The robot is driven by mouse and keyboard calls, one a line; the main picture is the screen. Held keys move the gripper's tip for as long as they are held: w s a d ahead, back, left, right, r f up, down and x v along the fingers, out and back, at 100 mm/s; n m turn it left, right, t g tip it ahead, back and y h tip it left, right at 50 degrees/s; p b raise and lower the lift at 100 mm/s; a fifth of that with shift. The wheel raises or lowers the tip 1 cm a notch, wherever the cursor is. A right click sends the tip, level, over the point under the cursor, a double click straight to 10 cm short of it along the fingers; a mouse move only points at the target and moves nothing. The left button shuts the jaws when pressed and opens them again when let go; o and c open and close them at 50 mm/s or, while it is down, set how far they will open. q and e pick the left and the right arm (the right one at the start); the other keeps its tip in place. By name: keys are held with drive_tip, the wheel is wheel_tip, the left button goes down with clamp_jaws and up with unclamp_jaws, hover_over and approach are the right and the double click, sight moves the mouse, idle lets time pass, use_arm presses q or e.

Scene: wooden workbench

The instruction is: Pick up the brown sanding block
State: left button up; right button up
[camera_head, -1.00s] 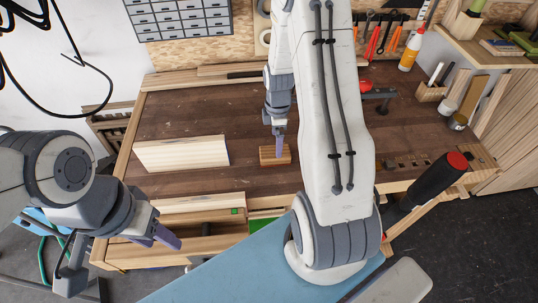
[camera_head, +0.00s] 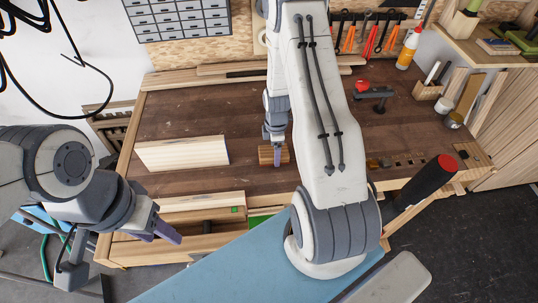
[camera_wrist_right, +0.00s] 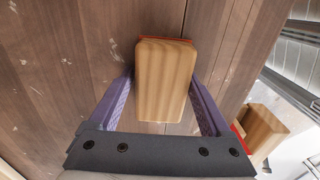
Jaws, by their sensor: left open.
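The brown sanding block (camera_head: 266,155) lies on the workbench top, partly hidden behind a finger of my right gripper (camera_head: 277,160). In the right wrist view the block (camera_wrist_right: 165,80) shows pale striped wood with a thin red edge at its far end. My right gripper (camera_wrist_right: 163,88) has its purple fingers spread, one on each side of the block. A narrow gap shows at the left finger; contact at the right finger is hard to tell. My left gripper (camera_head: 166,239) is open and empty, in front of the bench at the left.
A pale wooden board (camera_head: 182,153) lies left of the block on the workbench (camera_head: 210,110). An open drawer (camera_head: 195,225) juts out at the front. A dark tool with a red end (camera_head: 375,93) lies at the right. Bench top behind the block is clear.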

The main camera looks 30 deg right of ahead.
drive_tip(key=c, duration=1)
drive_tip(key=shift+r+b, duration=0.35)
drive_tip(key=shift+r, duration=0.5)
drive_tip(key=shift+c, duration=0.2)
wheel_tip(320, 180, up, 3)
drive_tip(key=shift+d+f+b, duration=0.1)
drive_tip(key=shift+f+b, duration=0.05)
drive_tip(key=shift+b, duration=0.35)
drive_tip(key=s+d+r+b, duration=0.2)
drive_tip(key=s+d+r, duration=0.4)
drive_tip(key=s, duration=0.4)
drive_tip(key=shift+r, duration=0.35)
